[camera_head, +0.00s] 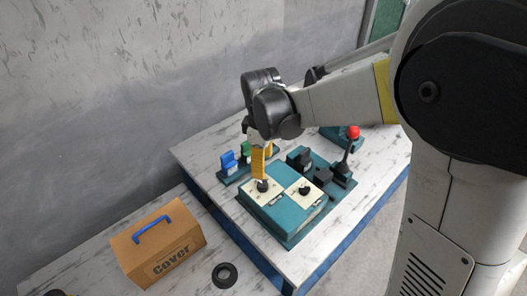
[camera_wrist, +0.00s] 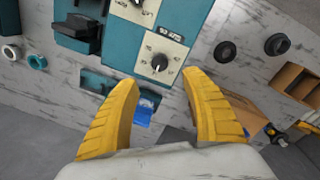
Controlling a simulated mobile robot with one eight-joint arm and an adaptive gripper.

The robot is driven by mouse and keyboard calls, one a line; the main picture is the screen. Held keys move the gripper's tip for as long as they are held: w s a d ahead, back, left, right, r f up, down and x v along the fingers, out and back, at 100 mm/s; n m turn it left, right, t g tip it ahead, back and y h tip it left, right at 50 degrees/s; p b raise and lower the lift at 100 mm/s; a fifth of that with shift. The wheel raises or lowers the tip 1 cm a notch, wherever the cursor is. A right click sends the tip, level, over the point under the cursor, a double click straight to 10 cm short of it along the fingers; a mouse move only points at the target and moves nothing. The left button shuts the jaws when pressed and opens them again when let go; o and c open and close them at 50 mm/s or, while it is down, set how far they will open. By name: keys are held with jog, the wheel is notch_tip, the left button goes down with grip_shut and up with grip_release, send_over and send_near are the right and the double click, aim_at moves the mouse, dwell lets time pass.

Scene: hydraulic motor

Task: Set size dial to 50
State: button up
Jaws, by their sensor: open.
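The black size dial (camera_wrist: 160,62) sits on a cream square plate (camera_wrist: 150,50) with a printed scale, on a teal box (camera_wrist: 185,18). In the wrist view, an upside-down label is printed beside this plate; its pointer setting is too small to read. In the head view, this dial (camera_head: 262,186) is on the left plate of the teal box (camera_head: 285,217). My gripper (camera_wrist: 158,79) is open, with its yellow fingers apart. The dial lies just beyond the gap between the fingertips. In the head view, my gripper (camera_head: 258,165) is above the dial, and contact cannot be told.
A second dial (camera_head: 304,188) is on the right plate. A lever with a red knob (camera_head: 354,132) and black blocks stand behind it. Blue (camera_head: 229,161) and green (camera_head: 245,152) parts are at the left. An orange cover box (camera_head: 160,242) and black ring (camera_head: 224,276) lie in front.

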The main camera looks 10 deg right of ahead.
aim_at(263, 184)
jog(key=shift+w+f, duration=0.25)
jog(key=shift+f, duration=0.45)
jog(key=f+b, duration=0.4)
jog(key=f, duration=0.6)
jog(key=shift+w, duration=0.2)
grip_shut()
